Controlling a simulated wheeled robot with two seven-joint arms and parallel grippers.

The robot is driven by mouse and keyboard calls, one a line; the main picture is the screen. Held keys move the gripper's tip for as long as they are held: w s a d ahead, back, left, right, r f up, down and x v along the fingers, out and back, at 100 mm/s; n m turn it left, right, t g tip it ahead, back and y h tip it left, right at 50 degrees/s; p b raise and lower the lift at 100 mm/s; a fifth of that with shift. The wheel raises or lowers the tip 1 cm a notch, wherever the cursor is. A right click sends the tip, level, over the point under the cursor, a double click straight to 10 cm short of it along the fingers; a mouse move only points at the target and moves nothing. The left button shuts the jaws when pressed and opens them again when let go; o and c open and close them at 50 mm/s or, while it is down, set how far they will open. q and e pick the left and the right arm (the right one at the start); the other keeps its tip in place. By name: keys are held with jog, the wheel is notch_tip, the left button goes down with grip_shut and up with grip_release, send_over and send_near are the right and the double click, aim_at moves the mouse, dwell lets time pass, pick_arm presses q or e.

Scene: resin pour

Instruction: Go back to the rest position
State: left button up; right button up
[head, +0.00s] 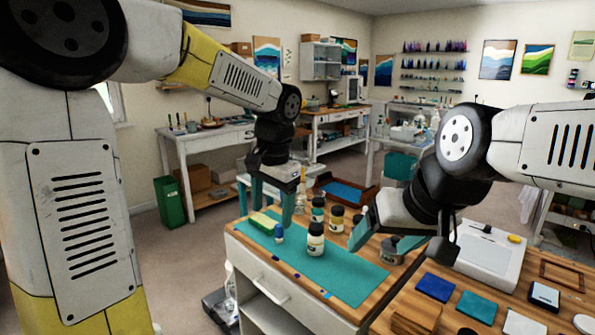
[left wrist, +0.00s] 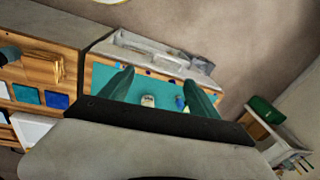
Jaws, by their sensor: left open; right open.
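My left gripper (head: 287,205) is open and empty, pointing down above the far left part of the teal mat (head: 345,277) on the workbench. In the left wrist view its two teal fingers stand apart (left wrist: 160,92), with a small white-capped jar (left wrist: 148,101) and a blue-topped bottle (left wrist: 180,103) beyond them. My right gripper (head: 380,238) is open and empty, tilted over the right side of the bench, near a grey jar (head: 391,250). It partly hides what lies behind it.
Blue (head: 435,287) and teal (head: 478,307) tiles and a white device (head: 490,255) lie at right. A green bin (head: 170,201) stands on the floor at left.

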pick_arm(q)
jog(key=s+a+r+n+t+h, duration=0.1)
jog(key=s+a+n+t, duration=0.1)
jog(key=s, duration=0.6)
jog(key=s+a+r+n+t+h, duration=0.1)
jog(key=s+a+n, duration=0.3)
jog(key=s, duration=0.5)
jog(key=shift+a+r+n+t+h, duration=0.4)
jog(key=shift+a+t+h, duration=0.25)
jog(key=shift+a, duration=0.55)
jog(key=shift+s, duration=0.1)
